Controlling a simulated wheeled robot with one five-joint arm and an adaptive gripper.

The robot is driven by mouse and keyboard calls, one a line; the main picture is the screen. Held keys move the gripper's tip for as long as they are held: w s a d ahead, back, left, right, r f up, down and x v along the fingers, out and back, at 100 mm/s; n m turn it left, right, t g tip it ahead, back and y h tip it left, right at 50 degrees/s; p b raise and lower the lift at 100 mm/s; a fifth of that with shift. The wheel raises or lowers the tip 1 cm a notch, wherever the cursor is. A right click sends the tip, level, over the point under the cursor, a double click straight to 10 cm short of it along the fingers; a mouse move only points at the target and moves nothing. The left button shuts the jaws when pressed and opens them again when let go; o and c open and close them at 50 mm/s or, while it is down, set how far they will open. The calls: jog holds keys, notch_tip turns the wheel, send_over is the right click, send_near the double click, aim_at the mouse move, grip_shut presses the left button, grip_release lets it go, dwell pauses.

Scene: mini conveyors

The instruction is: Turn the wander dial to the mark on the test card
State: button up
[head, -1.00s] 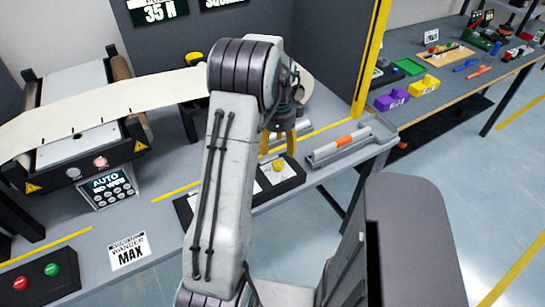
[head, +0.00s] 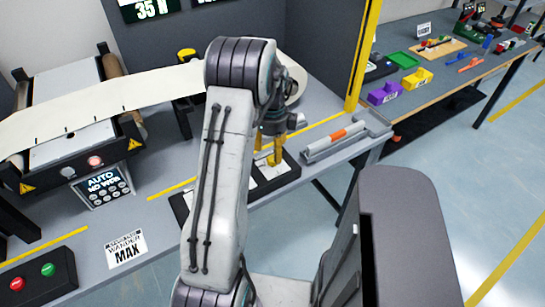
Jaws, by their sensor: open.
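The white test card (head: 126,249) reads "WANDER MAX" and stands at the table's front edge, left of my arm. The dark panel (head: 290,172) lies on the table behind and right of my arm, with pale faces on it. The yellow dial knob on this panel cannot be told apart from my yellow fingers. My gripper (head: 273,157) points down over the panel at the dial's place, with fingers open. Whether the fingers stand around the knob or touch it cannot be told. My arm hides the panel's middle-left part.
A web machine (head: 75,148) with a white strip stands at the left. A button box (head: 40,277) is at front left. A yellow post (head: 364,55) rises behind the tray.

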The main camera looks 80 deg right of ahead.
aim_at(273, 158)
jog(key=shift+f, duration=2.25)
jog(key=c, duration=1.2)
